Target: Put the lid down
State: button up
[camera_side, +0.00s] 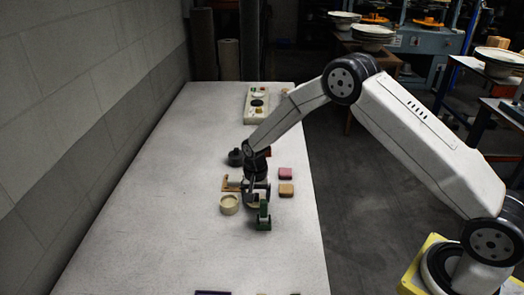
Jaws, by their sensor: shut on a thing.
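My gripper (257,197) points down over the middle of the white table, low among small objects. Its jaws are shut on a small pale piece (253,204), which looks like the lid; it is mostly hidden by the fingers. A round cream cup (229,205) stands just left of my gripper, with its open top showing. The held piece is to the right of the cup, not over it. I cannot tell whether the piece touches the table.
A green upright object (263,216) stands close in front of my gripper. A pink block (285,173) and a tan block (286,190) lie right. An orange-brown piece (230,185) and a dark pot (236,158) are behind left. The table's left side is clear.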

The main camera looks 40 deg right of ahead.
aim_at(257, 195)
jog(key=shift+f, duration=0.4)
jog(key=shift+f, duration=0.1)
jog(key=o, duration=0.9)
notch_tip(257, 195, up, 12)
jog(key=shift+r, duration=0.15)
jog(key=shift+s, duration=0.1)
dwell(0.6)
